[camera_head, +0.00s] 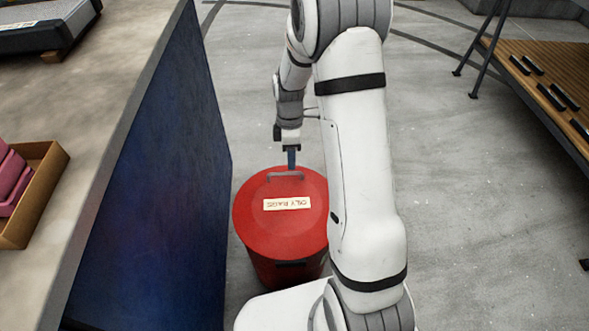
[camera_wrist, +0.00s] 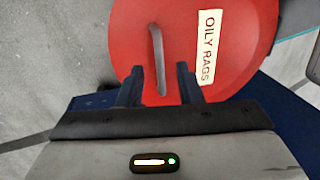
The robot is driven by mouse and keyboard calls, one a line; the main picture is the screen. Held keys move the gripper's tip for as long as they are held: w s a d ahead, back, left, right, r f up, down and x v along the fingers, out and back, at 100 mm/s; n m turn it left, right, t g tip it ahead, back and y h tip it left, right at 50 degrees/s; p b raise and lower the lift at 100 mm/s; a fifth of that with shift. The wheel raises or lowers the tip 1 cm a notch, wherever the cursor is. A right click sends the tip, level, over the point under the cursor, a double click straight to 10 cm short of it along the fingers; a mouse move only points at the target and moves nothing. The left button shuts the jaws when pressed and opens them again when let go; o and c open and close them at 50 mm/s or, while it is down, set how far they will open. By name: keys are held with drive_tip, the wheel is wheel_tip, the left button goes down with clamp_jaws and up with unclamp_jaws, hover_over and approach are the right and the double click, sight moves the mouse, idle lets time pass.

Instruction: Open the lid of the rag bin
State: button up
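The rag bin (camera_head: 283,265) is a red drum standing on the floor. Its round red lid (camera_head: 255,225) is down and carries an "OILY RAGS" label (camera_head: 287,204), which also shows in the wrist view (camera_wrist: 208,47). A grey bar handle (camera_head: 285,175) sits near the lid's far edge; in the wrist view the handle (camera_wrist: 156,55) runs down towards the space between my fingers. My gripper (camera_wrist: 160,82) is open, its two dark fingers on either side of the handle's near end in that view. In the head view my gripper (camera_head: 291,164) is right at the handle. I cannot tell whether it touches.
A workbench with a blue side panel (camera_head: 165,170) stands close to the bin's left, with an open box (camera_head: 40,195) of pink items on top. A slatted wooden bench (camera_head: 550,75) with dark pieces is at the far right. Grey floor is free between.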

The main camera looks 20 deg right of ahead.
sight(291, 173)
drive_tip(key=shift+s+a+f+b, duration=0.1)
drive_tip(key=shift+s+f+b, duration=0.15)
drive_tip(key=shift+f, duration=0.75)
drive_tip(key=shift+s+f+b, duration=0.15)
drive_tip(key=shift+f+b, duration=0.15)
drive_tip(key=shift+f, duration=0.65)
drive_tip(key=shift+c, duration=0.4)
clamp_jaws()
